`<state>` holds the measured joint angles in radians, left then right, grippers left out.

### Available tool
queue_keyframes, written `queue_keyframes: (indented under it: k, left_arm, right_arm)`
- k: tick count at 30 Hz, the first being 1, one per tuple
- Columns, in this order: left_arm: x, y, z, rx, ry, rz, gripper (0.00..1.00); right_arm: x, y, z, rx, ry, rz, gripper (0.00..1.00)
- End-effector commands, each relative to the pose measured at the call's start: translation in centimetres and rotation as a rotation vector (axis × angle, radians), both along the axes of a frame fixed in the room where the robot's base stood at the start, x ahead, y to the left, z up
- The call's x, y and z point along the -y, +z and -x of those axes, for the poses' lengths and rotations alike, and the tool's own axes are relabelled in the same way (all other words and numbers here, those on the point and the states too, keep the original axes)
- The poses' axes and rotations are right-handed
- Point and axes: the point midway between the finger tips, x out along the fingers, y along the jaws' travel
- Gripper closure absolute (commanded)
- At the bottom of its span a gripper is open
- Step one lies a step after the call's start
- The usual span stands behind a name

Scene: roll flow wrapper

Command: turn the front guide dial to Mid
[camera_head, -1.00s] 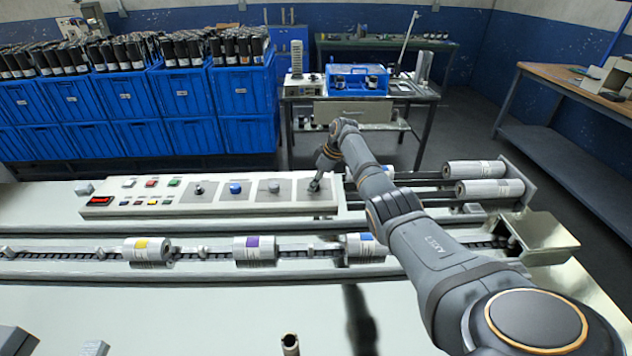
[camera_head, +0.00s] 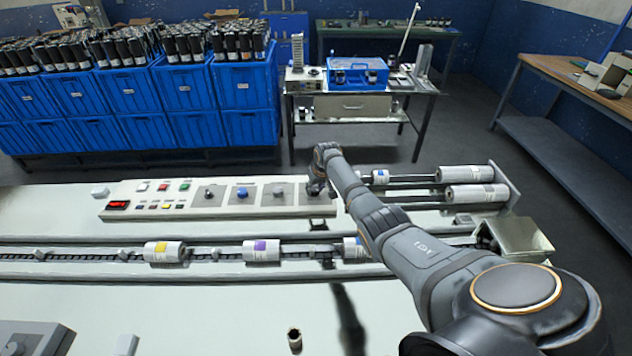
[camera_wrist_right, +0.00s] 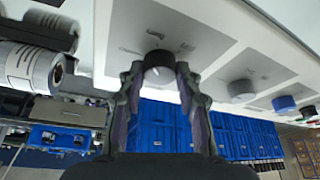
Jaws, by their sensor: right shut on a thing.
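The control panel (camera_head: 160,199) carries a row of dials on grey plates. My right gripper (camera_head: 318,188) is at the rightmost plate and covers its dial in the head view. In the right wrist view, a dark round dial (camera_wrist_right: 158,64) sits between the two fingertips of the right gripper (camera_wrist_right: 160,80), which is shut on it. Small marks on the plate beside the dial are too blurred to read, so its setting cannot be told. My left gripper is not in view.
Left of the held dial are a grey dial (camera_head: 278,191), a blue dial (camera_head: 241,193) and a dark knob (camera_head: 209,194). Buttons and a red display (camera_head: 118,205) are further left. White rolls (camera_head: 464,174) lie right of my arm. A conveyor with wrapped rolls (camera_head: 261,250) runs in front.

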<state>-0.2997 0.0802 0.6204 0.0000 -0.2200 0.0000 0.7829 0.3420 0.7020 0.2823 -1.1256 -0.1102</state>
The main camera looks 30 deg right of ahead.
Motion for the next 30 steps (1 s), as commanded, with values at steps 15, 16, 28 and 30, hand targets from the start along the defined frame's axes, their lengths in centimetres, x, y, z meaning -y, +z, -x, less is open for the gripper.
queue_keyframes:
  k: [15, 16, 28, 30]
  left_arm:
    - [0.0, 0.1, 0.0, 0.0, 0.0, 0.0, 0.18]
    - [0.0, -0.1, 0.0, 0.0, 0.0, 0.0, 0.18]
    - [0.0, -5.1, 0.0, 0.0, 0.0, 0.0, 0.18]
    - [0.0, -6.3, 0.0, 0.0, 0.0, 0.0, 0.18]
  right_arm:
    - [-0.4, -0.2, -0.2, 0.002, -0.486, 0.0, 0.97]
    - [-0.4, -0.2, -0.3, 0.002, -0.515, -0.001, 0.97]
    - [-0.4, -0.8, -0.5, 0.004, -0.893, 0.0, 0.97]
    - [-0.5, -0.8, -0.5, 0.004, -0.954, -0.001, 0.97]
